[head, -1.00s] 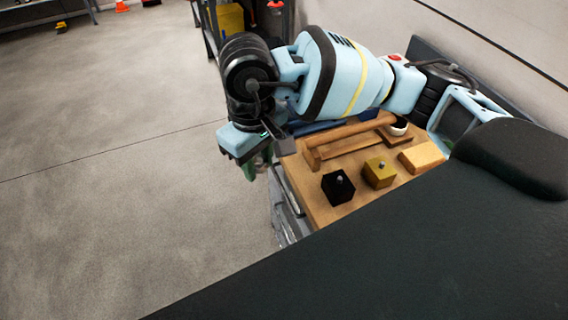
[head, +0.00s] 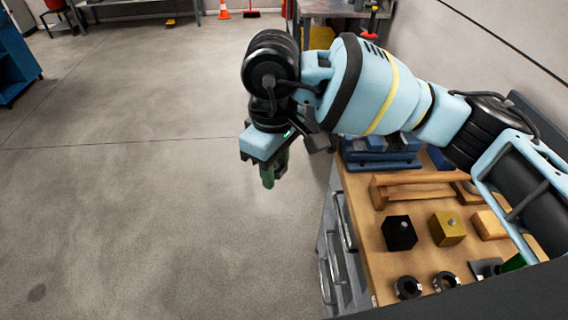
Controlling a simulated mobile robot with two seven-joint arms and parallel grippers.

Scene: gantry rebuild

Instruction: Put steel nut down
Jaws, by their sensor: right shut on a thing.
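My right gripper (head: 268,176) hangs over the open floor, left of the workbench, with its fingers pointing down. Green shows at its fingers. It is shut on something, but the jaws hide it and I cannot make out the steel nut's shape. Two dark ring-shaped parts, a left one (head: 408,287) and a right one (head: 446,281), lie on the wooden bench top (head: 385,268) near its front. My left gripper is not in view.
On the bench are a black block (head: 399,233), a brass-coloured block (head: 447,228), a pale wooden block (head: 490,224), a wooden frame (head: 415,190) and a blue fixture (head: 380,158). Drawers with handles (head: 341,222) face left. An orange cone (head: 224,11) stands far back.

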